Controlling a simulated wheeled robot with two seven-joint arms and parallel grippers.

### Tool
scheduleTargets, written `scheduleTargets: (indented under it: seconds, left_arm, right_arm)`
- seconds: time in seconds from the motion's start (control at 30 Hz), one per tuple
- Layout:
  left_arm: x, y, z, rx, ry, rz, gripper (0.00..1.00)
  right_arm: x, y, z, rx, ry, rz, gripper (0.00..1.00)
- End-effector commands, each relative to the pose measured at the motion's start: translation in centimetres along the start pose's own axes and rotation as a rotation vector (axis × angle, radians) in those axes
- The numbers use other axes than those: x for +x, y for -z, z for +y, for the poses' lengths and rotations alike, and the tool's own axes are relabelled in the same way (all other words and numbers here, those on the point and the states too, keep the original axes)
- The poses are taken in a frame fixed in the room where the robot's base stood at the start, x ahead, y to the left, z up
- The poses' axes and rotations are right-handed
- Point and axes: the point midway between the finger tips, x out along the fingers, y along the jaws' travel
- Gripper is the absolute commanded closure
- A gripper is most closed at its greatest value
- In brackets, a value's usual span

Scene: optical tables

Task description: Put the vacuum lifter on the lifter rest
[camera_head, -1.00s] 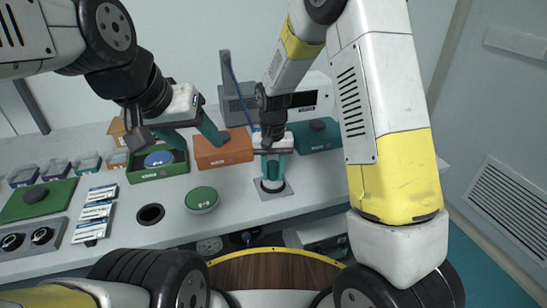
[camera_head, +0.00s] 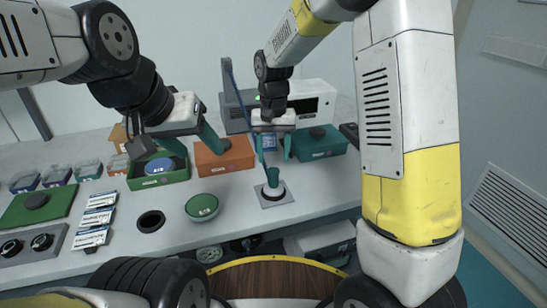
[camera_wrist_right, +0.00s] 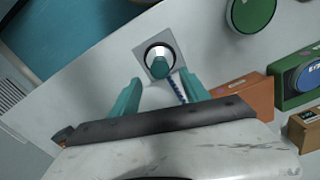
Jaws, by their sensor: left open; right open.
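In the right wrist view the lifter (camera_wrist_right: 160,65) shows inside the dark-and-white ring of the rest (camera_wrist_right: 144,53). A blue hose runs from a post down towards the lifter. My right gripper (camera_head: 272,155) is open and empty above the lifter, apart from it; its teal fingers (camera_wrist_right: 160,95) spread to either side in the wrist view. My left gripper (camera_head: 177,146) is open and empty over the green box.
The green box (camera_head: 158,180) with a blue round piece, an orange box (camera_head: 224,160) and a teal box (camera_head: 318,147) stand at the back. A green bowl-like piece (camera_head: 202,206) and a dark ring (camera_head: 150,221) lie left of the rest. Small boxes and labelled packets fill the left.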

Motion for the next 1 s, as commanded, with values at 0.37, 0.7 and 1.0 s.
scheduleTargets:
  seconds: [0.37, 0.7, 1.0]
  left_arm:
    - [0.0, 0.0, 0.0, 0.000, 0.000, 0.000, 0.43]
    - [0.0, 0.0, 0.0, 0.000, 0.000, 0.000, 0.43]
    - [0.0, 0.0, 0.0, 0.000, 0.000, 0.000, 0.43]
  right_arm:
    - [-4.9, -0.9, 1.4, 0.005, 0.031, 0.031, 0.46]
    - [-13.3, -9.9, 9.0, 0.009, 0.166, 0.263, 0.46]
    - [-15.4, -18.4, 12.7, 0.002, 0.182, 0.485, 0.46]
